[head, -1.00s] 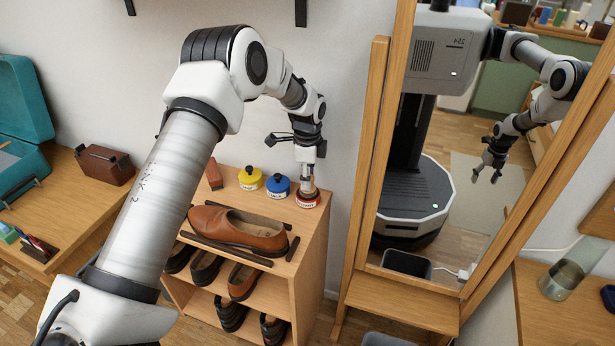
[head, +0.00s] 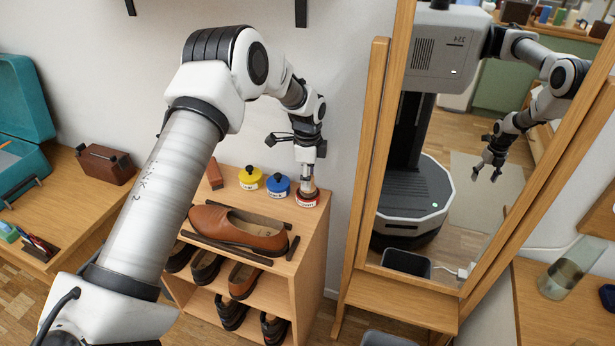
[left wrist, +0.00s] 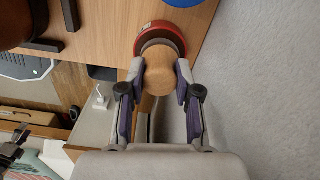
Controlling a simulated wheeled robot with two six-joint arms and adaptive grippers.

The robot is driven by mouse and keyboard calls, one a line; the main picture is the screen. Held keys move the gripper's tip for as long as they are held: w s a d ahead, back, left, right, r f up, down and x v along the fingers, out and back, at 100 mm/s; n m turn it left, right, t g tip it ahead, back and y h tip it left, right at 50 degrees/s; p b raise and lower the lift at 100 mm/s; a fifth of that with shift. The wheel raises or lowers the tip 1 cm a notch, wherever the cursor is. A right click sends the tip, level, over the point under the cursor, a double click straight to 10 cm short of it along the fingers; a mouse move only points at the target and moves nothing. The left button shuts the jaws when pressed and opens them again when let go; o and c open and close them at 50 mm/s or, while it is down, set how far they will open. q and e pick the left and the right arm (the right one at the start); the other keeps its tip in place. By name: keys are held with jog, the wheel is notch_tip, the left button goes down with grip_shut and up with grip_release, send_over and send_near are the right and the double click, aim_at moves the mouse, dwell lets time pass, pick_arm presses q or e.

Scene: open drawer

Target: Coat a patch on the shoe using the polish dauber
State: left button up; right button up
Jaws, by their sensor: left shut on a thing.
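My left gripper (head: 308,178) is shut on the polish dauber (head: 309,187) above the back right corner of the shelf top. The left wrist view shows the dauber's round wooden knob (left wrist: 158,75) between the fingers. The dauber's lower end meets the red tin (head: 306,201); the tin's inside is hidden, so I cannot tell how deep it sits. The red tin's rim also shows in the left wrist view (left wrist: 162,30). The brown leather shoe (head: 240,230) lies on the shelf top, apart from the gripper, between dark strips. My right gripper is not directly in view.
A blue tin (head: 278,187) and a yellow tin (head: 250,179) stand left of the red one. Several shoes fill the lower shelves. A standing mirror (head: 372,170) rises to the right and reflects my body and an arm. A wall is close behind.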

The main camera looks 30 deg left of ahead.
pick_arm(q)
jog(key=shift+f, duration=0.1)
notch_tip(320, 180, up, 7)
jog(key=p, duration=0.6)
jog(key=shift+p, duration=0.4)
jog(key=shift+w+r, duration=0.1)
jog(key=shift+r, duration=0.2)
